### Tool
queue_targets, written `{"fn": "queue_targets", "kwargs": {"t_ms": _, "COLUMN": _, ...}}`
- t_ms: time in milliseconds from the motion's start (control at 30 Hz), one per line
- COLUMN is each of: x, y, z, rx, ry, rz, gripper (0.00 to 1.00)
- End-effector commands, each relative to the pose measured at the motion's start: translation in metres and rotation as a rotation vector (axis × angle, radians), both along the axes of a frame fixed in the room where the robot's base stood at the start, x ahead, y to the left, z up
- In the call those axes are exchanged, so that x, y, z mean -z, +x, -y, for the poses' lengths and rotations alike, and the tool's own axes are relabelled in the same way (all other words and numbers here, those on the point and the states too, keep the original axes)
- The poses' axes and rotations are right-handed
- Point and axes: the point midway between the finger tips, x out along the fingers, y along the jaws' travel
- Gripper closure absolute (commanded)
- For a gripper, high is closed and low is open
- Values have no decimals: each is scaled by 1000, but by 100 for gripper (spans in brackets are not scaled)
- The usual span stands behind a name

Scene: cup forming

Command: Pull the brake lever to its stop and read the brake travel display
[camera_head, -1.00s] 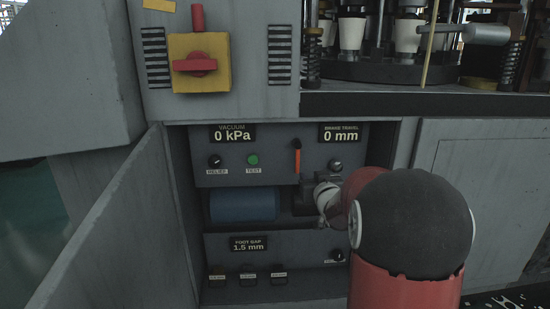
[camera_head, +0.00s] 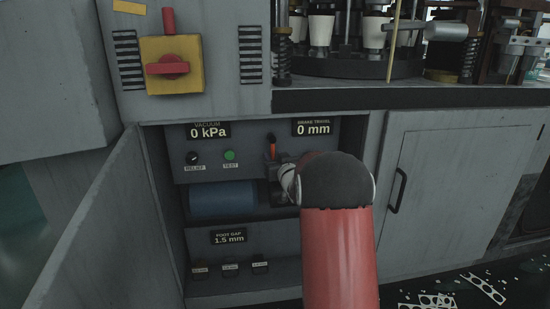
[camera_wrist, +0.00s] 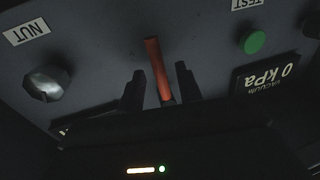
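The brake lever is an orange-red handle (camera_head: 272,147) standing upright on the grey upper panel inside the open cabinet. It also shows in the wrist view (camera_wrist: 157,68). The brake travel display (camera_head: 313,128) at the upper right of that panel reads 0 mm. My gripper (camera_head: 278,178) is at the lever, its fingers mostly hidden by my arm in the head view. In the wrist view my gripper (camera_wrist: 160,88) is open, with one finger on each side of the lever and a gap showing on both sides.
The vacuum display (camera_head: 208,131) reads 0 kPa, above a relief knob (camera_head: 192,158) and green test button (camera_head: 229,155). A blue cylinder (camera_head: 222,199) lies below. The foot gap display (camera_head: 229,237) reads 1.5 mm. The cabinet door (camera_head: 95,235) stands open at left.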

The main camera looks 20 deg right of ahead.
Motion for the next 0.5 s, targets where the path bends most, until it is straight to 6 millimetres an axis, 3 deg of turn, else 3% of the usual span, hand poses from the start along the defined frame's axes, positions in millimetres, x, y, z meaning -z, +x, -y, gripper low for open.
{"fn": "queue_targets", "kwargs": {"t_ms": 133, "x": 0, "y": 0, "z": 0, "rx": 0, "ry": 0, "rz": 0, "gripper": 65}}
{"fn": "queue_targets", "kwargs": {"t_ms": 400, "x": 0, "y": 0, "z": 0, "rx": 0, "ry": 0, "rz": -1, "gripper": 99}}
{"fn": "queue_targets", "kwargs": {"t_ms": 500, "x": 0, "y": 0, "z": 0, "rx": 0, "ry": 0, "rz": -1, "gripper": 100}}
